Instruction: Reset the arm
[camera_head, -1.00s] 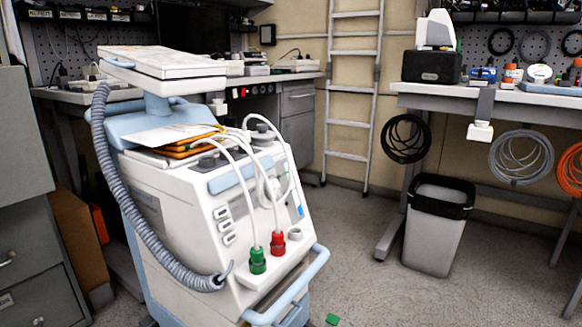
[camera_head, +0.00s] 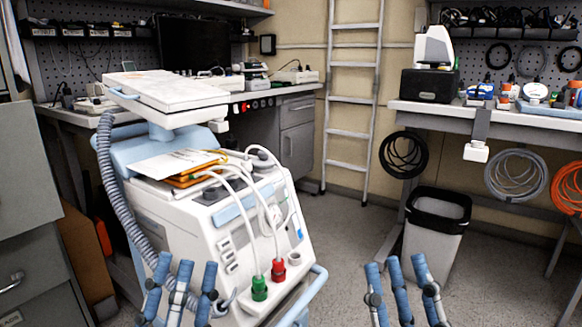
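My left gripper (camera_head: 182,290) shows at the bottom left of the head view, its blue fingers pointing up and spread apart, empty. It appears in front of the lower part of the white medical machine (camera_head: 190,220). My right gripper (camera_head: 398,288) shows at the bottom right of centre, its blue fingers also up and apart, empty, with grey floor behind it. Both arms are cut off by the lower edge of the picture.
The machine carries a green connector (camera_head: 259,288), a red connector (camera_head: 278,270) and a grey corrugated hose (camera_head: 112,190). A bin (camera_head: 433,248) stands under the right workbench (camera_head: 530,116). A ladder (camera_head: 352,100) leans at the back wall. Floor (camera_head: 335,235) between machine and bin is clear.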

